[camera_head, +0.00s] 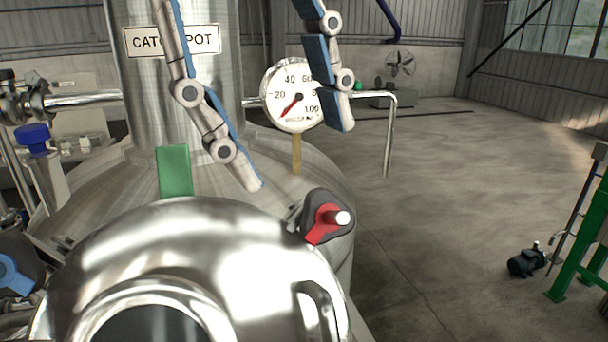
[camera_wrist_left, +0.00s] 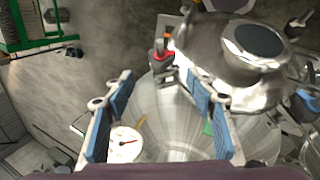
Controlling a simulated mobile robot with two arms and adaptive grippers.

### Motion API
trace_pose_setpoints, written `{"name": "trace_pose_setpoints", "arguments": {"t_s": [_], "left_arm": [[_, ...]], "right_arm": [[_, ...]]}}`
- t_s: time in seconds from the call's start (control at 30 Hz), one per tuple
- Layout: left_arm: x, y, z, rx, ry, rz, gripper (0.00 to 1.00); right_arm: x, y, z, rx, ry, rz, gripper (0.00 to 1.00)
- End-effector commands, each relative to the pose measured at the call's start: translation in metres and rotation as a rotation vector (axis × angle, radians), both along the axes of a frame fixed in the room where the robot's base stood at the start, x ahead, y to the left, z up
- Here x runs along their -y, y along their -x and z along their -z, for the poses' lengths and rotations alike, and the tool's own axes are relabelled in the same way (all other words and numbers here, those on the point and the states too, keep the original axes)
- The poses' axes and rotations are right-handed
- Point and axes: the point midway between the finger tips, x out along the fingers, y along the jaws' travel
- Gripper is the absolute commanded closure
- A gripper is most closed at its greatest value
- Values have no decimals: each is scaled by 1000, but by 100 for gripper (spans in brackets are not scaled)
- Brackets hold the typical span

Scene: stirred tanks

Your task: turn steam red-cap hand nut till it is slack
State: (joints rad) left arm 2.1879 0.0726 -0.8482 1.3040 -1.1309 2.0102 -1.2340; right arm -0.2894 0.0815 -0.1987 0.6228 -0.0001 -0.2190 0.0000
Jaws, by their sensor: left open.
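The red-cap hand nut (camera_head: 325,222) sits on a dark clamp at the right rim of a shiny domed lid (camera_head: 190,235), with a pale stud end sticking out of it. It also shows in the left wrist view (camera_wrist_left: 161,56), just beyond the fingertips. My left gripper (camera_head: 298,155) is open and empty. Its two blue-padded fingers hang down above and behind the nut, apart from it. In the left wrist view the open fingers (camera_wrist_left: 160,78) stand on either side of the nut's line. I cannot see the nut's thread or how tight it is. My right gripper is not in view.
A round dial gauge (camera_head: 292,97) on a brass stem stands behind the nut, close to my left fingers. A green block (camera_head: 174,171) stands behind the lid. A blue hand nut (camera_head: 15,274) is at the far left. The floor to the right is mostly clear.

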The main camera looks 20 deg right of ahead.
Motion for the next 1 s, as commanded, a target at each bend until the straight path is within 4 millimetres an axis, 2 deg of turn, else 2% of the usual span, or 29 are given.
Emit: {"name": "trace_pose_setpoints", "arguments": {"t_s": [0.3,0.5,0.7,0.87,1.0], "left_arm": [[15,-3,41,-3,-1,4,49],[23,-6,62,-2,0,1,49],[25,-6,69,-1,0,0,49],[25,-6,69,-1,0,0,49],[25,-6,69,-1,0,0,63]], "right_arm": [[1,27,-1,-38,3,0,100],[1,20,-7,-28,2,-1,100],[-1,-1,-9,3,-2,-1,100],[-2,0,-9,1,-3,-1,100],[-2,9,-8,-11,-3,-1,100]]}}
